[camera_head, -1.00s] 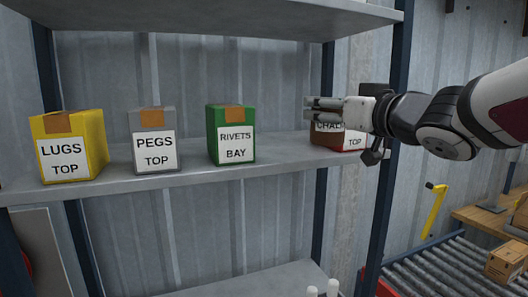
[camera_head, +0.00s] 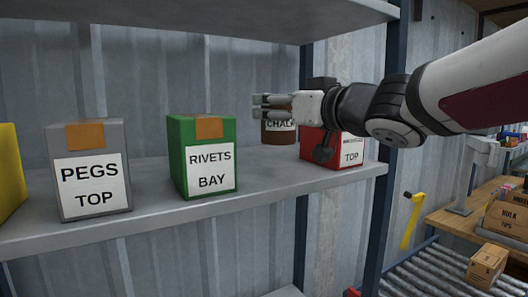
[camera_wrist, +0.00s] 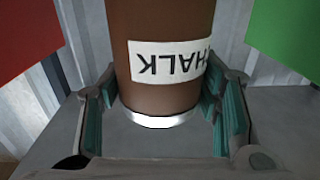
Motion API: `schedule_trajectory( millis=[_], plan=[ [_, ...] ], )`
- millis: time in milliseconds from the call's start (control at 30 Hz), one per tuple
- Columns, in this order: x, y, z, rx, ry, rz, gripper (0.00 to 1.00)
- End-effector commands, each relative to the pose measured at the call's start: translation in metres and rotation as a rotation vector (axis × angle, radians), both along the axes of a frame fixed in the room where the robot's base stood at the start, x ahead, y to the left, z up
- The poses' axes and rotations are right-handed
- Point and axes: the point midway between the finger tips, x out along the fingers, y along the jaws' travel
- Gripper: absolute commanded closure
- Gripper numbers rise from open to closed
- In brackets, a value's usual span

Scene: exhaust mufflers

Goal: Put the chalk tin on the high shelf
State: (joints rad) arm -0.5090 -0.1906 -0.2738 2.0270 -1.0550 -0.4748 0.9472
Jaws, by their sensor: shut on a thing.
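The chalk tin (camera_head: 279,132) is a brown cylinder with a white CHALK label, held between the green box and the red box. My gripper (camera_head: 271,106) is shut on it, with the fingers across its upper part. In the wrist view the tin (camera_wrist: 165,90) stands between both finger pads, its label upside down and a silver rim at the near end. The grey shelf board (camera_head: 280,185) runs below it; I cannot tell whether the tin touches it. The high shelf (camera_head: 220,12) shows only as a grey board overhead.
On the lower board stand a yellow box (camera_head: 10,170), a grey PEGS box (camera_head: 90,140), a green RIVETS box (camera_head: 202,135) and a red box (camera_head: 345,149) labelled TOP. A dark blue post (camera_head: 383,190) is at the right. A roller conveyor (camera_head: 425,270) and workbench lie beyond.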

Motion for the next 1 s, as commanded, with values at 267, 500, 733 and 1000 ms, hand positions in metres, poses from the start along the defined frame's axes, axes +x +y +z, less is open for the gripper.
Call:
schedule_trajectory(
  millis=[267,500,733,1000],
  plan=[
    [0.0,0.0,-0.03,0.002,-0.001,0.001,0.81],
    [0.0,0.0,-0.058,0.002,-0.001,0.0,0.81],
    [-0.001,0.0,-0.059,0.002,-0.004,0.0,0.81],
    [0.0,0.0,-0.063,0.0,-0.002,0.0,0.27]
  ],
)
